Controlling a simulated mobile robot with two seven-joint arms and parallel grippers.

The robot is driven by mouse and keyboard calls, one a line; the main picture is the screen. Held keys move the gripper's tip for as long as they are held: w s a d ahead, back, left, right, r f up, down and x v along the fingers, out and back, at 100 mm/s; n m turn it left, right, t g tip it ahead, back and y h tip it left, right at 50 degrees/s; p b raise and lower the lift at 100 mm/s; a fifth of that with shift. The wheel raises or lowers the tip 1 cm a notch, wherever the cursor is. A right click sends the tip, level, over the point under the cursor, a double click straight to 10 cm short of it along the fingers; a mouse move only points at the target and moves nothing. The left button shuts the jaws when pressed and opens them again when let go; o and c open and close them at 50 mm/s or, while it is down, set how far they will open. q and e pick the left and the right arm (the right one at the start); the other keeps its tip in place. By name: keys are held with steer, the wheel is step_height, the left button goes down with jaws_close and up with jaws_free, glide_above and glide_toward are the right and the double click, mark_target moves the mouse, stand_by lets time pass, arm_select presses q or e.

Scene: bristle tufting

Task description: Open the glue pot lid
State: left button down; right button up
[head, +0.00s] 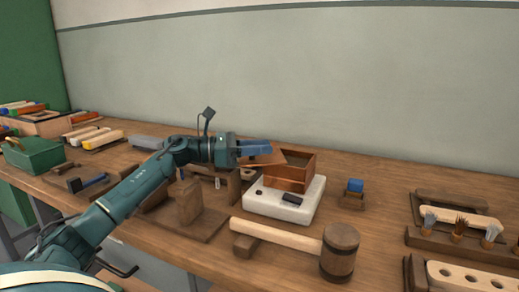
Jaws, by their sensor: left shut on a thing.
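The glue pot (289,183) is a copper-brown box on a white base (262,205) in the middle of the bench. Its lid (268,160) is a flat brown panel, tilted and swung out to the left side, so part of the dark inside shows. My left gripper (262,147) is at the lid, above and left of the pot. Its blue fingers are shut on the lid; they hide part of its edge. My right gripper is out of view.
A mallet (338,252) with a pale handle lies in front of the white base. A small blue-topped block (354,190) stands right of the pot. Brushes in a rack (458,243) are at the far right. A green box (35,155) is at the far left.

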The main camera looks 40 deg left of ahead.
mark_target(259, 159)
arm_select(q)
steer(key=c, duration=1.2)
jaws_free()
steer(key=shift+r, duration=0.15)
step_height(259, 159, up, 10)
steer(key=p, duration=0.2)
steer(key=shift+p, duration=0.3)
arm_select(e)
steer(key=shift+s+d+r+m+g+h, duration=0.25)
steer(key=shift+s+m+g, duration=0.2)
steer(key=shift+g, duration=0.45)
arm_select(q)
steer(key=shift+c, duration=0.3)
